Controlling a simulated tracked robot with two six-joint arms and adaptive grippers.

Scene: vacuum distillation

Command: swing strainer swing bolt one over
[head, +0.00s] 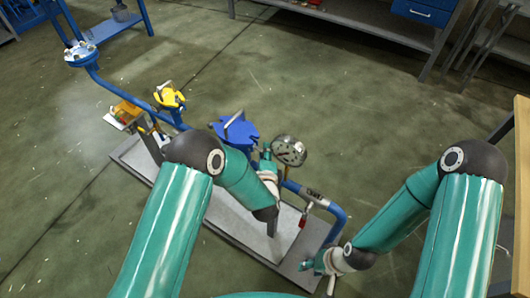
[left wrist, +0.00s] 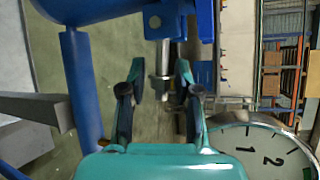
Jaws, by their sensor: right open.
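The blue strainer (head: 238,130) stands on the skid, its lid topped by a metal handle. Its blue body fills the top of the left wrist view (left wrist: 95,8). A metal swing bolt (left wrist: 163,62) hangs by a blue lug; I cannot tell its number. My left gripper (left wrist: 160,78) is open, its fingers on either side of the bolt with gaps visible. In the head view my left gripper (head: 267,165) is beside the strainer, partly hidden by its own arm. My right gripper (head: 314,270) is open and empty near the skid's right end.
A round pressure gauge (head: 289,151) is right of the left gripper, close in the left wrist view (left wrist: 265,148). Blue piping, a yellow-capped fitting (head: 171,97) and a red padlock (head: 303,221) line the skid (head: 225,212). A workbench (head: 350,20) is behind; the floor between is free.

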